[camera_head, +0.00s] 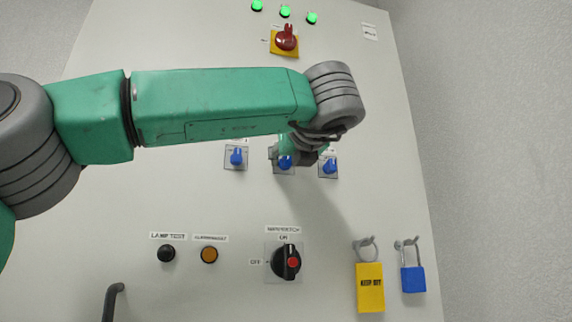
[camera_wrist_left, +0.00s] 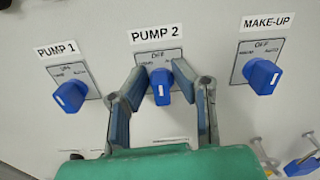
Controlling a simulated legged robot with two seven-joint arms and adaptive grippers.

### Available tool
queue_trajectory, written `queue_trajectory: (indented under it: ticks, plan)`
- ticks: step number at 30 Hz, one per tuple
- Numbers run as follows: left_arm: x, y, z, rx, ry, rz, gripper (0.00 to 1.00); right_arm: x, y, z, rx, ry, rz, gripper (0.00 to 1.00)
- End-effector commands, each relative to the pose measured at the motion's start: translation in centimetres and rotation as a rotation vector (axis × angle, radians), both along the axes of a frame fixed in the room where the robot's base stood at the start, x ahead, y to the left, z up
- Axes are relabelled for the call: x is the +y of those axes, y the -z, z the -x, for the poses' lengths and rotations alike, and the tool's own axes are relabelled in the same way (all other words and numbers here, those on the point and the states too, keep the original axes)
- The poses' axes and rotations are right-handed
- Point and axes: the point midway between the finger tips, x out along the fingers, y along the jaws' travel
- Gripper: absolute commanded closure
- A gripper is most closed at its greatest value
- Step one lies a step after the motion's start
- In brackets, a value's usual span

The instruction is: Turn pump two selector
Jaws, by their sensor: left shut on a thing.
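The pump 2 selector is a blue knob (camera_wrist_left: 159,92) on a square plate under a PUMP 2 label (camera_wrist_left: 156,34) in the left wrist view. A white mark shows on its near end. The fingers of my left gripper (camera_wrist_left: 160,72) stand on either side of the knob, with their tips at the plate, and are shut on it. In the head view the same knob (camera_head: 285,162) is the middle of three blue knobs, and my green left arm reaches over the panel to it. My left gripper (camera_head: 298,146) is partly hidden there. My right gripper is not in view.
The pump 1 knob (camera_wrist_left: 70,95) is to the left and the make-up knob (camera_wrist_left: 262,76) to the right, both close to the fingers. Lower down are a black main switch (camera_head: 286,262), a yellow padlock (camera_head: 370,287) and a blue padlock (camera_head: 413,279). A red switch (camera_head: 287,38) sits above.

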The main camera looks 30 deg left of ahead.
Motion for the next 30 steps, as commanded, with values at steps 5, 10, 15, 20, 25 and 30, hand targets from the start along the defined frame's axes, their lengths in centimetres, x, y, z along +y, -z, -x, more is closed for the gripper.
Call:
queue_trajectory:
  ticks: [5, 10, 15, 20, 25, 30]
  plan:
    - [-0.19, -0.32, 0.19, -0.014, 0.003, 0.002, 1.00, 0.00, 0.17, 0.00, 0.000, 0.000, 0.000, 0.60]
    - [-0.18, -0.34, 0.20, -0.020, 0.003, 0.007, 1.00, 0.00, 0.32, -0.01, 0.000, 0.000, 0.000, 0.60]
    - [-0.16, -0.36, 0.22, -0.026, 0.003, 0.013, 1.00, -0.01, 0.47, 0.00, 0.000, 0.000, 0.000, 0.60]
    - [-0.14, -0.37, 0.23, -0.031, 0.003, 0.017, 1.00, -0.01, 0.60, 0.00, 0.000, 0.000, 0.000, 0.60]
    - [-0.14, -0.37, 0.24, -0.036, 0.003, 0.020, 1.00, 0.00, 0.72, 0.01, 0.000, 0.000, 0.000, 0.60]
    - [-0.13, -0.37, 0.25, -0.040, 0.003, 0.023, 1.00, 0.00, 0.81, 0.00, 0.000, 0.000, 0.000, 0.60]
